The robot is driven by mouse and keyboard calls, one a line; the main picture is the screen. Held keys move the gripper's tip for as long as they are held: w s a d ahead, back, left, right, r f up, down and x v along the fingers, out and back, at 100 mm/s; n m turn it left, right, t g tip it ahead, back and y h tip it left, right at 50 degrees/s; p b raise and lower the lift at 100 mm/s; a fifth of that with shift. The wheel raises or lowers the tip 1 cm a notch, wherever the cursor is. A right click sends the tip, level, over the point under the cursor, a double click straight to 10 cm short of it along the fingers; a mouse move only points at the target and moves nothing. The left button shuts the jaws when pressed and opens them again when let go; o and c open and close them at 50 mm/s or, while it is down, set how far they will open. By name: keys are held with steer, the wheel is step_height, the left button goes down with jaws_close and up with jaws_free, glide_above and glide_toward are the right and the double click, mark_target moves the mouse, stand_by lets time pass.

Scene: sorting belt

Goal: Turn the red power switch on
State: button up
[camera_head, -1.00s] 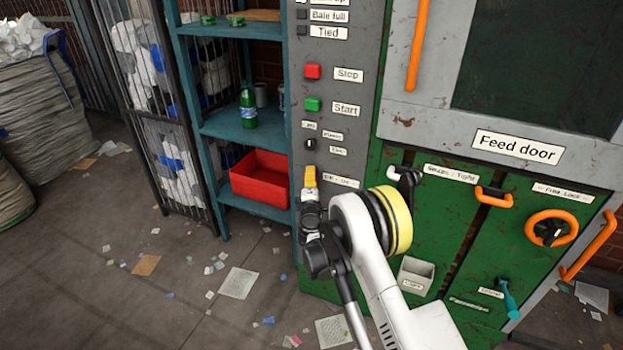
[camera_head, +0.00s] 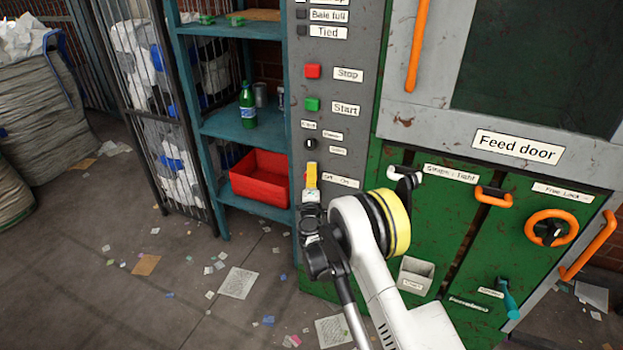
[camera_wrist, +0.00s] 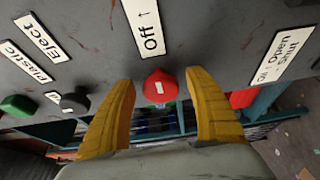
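The red power switch (camera_wrist: 160,88) is a round red knob with a white mark, on the grey control panel in the wrist view. A label reading "Off" with an arrow (camera_wrist: 150,27) is beside it. My gripper (camera_wrist: 161,95) is open, with one yellow finger on each side of the knob and a narrow gap visible on both sides. In the head view my gripper (camera_head: 311,176) is at the lower part of the panel, left of the "Off - On" label (camera_head: 340,181). It hides the red switch there.
Above on the panel are a red Stop button (camera_head: 312,71), a green Start button (camera_head: 312,104) and a small black knob (camera_head: 311,144). A teal shelf (camera_head: 228,122) with a red bin (camera_head: 260,178) stands close at left. The green machine front (camera_head: 520,240) is at right.

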steer(key=shift+s, duration=0.1)
steer(key=s, duration=0.7)
steer(key=shift+s+d, duration=0.15)
